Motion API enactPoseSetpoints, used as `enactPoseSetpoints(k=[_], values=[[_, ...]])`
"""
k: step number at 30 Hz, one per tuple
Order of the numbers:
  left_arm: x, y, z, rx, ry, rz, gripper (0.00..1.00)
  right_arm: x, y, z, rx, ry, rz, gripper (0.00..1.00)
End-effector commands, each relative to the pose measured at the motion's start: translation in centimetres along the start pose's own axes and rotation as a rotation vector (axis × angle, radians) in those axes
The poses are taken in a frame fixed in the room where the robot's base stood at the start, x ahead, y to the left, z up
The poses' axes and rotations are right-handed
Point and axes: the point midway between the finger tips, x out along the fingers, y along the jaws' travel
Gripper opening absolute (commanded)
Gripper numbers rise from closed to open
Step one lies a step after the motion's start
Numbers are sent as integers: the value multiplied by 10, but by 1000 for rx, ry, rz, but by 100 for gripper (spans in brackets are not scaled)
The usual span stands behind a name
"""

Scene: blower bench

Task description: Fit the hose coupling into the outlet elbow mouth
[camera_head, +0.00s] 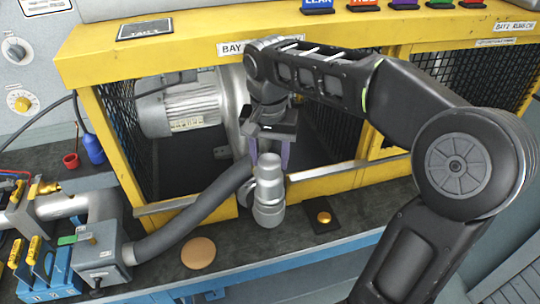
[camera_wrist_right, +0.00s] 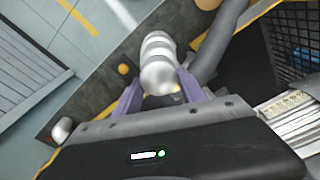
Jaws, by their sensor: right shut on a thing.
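The silver, ridged hose coupling (camera_head: 268,192) stands roughly upright in the head view, at the front opening of the yellow blower frame. My right gripper (camera_head: 270,150) is above it, with its purple fingers shut on its upper part. In the right wrist view the coupling (camera_wrist_right: 158,55) sits between the two fingers of the right gripper (camera_wrist_right: 160,88). A grey hose (camera_head: 195,215) curves up from the lower left to beside the coupling; I cannot tell how they join. I cannot make out the outlet elbow mouth with certainty. My left gripper is out of view.
The blower motor (camera_head: 185,108) is inside the yellow frame (camera_head: 110,130), behind the hose. A round tan disc (camera_head: 198,252) and a yellow button (camera_head: 324,217) are on the dark bench top. Blue blocks (camera_head: 48,275) and metal pipework (camera_head: 80,205) crowd the left.

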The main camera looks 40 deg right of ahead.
Motion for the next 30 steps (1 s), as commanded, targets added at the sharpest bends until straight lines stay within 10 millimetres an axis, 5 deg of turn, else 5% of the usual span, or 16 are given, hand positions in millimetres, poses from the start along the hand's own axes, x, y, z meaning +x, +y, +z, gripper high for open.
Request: enactPoseSetpoints(k=[27, 28, 30], values=[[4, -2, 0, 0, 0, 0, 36, 6, 0, 0, 0, 0, 0, 0], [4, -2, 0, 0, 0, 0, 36, 6, 0, 0, 0, 0, 0, 50], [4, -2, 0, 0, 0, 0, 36, 6, 0, 0, 0, 0, 0, 56]])
